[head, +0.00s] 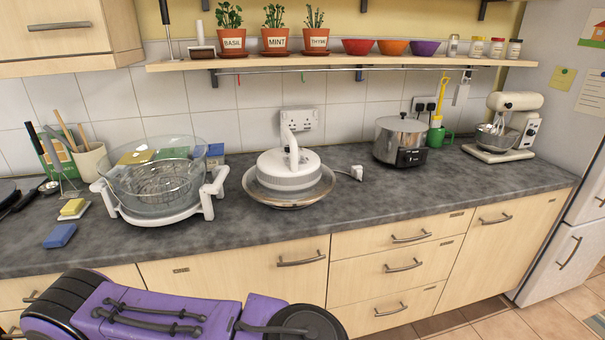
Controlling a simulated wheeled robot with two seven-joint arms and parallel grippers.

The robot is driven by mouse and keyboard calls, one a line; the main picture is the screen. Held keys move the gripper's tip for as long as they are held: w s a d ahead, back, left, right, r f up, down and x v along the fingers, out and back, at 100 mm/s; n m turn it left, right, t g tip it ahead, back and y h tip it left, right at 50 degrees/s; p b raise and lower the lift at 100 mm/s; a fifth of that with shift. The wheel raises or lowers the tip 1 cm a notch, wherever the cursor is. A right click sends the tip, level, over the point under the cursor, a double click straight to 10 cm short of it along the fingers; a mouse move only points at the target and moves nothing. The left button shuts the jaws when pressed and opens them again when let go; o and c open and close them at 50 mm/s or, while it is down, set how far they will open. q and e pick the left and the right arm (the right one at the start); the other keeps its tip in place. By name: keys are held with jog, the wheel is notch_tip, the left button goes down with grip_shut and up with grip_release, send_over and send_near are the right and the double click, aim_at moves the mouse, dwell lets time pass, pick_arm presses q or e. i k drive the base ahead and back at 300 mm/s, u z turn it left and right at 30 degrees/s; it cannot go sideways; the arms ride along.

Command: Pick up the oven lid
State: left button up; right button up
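The oven lid (289,172) is a round white unit with an upright white handle (292,148). It rests on a shallow metal dish or pan (312,196) in the middle of the counter. A glass oven bowl (160,186) with a wire rack inside stands in a white frame (208,205) to its left, with no lid on it. A purple and black arm part, which seems to be my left arm, lies across the bottom left in front of the drawers; no gripper fingers show on it. My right gripper is out of view.
A slow cooker (400,140) and a stand mixer (506,128) stand further right. A shelf (340,62) with potted herbs runs above. The counter's front middle is clear.

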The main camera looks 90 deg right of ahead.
aim_at(274, 183)
jog(key=z, duration=0.05)
jog(key=k, duration=0.25)
jog(key=z, duration=1.1)
